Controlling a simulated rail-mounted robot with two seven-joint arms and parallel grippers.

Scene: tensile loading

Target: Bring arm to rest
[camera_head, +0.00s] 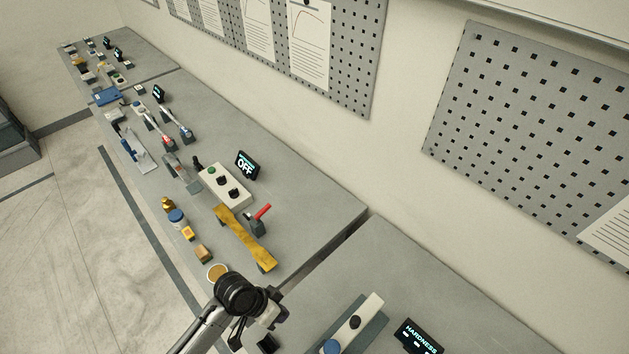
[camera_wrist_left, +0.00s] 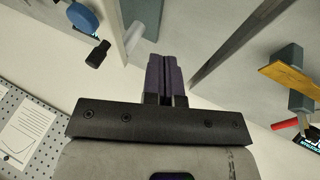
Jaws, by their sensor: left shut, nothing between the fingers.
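My left arm comes in from the bottom left in the head view. Its black wrist and gripper (camera_head: 273,312) are over the near part of the bench, by the gap between two grey bench tops. In the left wrist view the two dark fingers of the left gripper (camera_wrist_left: 165,75) are pressed together with nothing between them. My right gripper does not show in either view.
A yellow dog-bone-shaped bar (camera_head: 243,238) lies near a red-handled lever (camera_head: 262,213) and a box with an OFF display (camera_head: 245,165). A HARDNESS display (camera_head: 418,338) and a device with a blue knob (camera_head: 331,346) stand at the lower right. Pegboards (camera_head: 530,130) line the wall.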

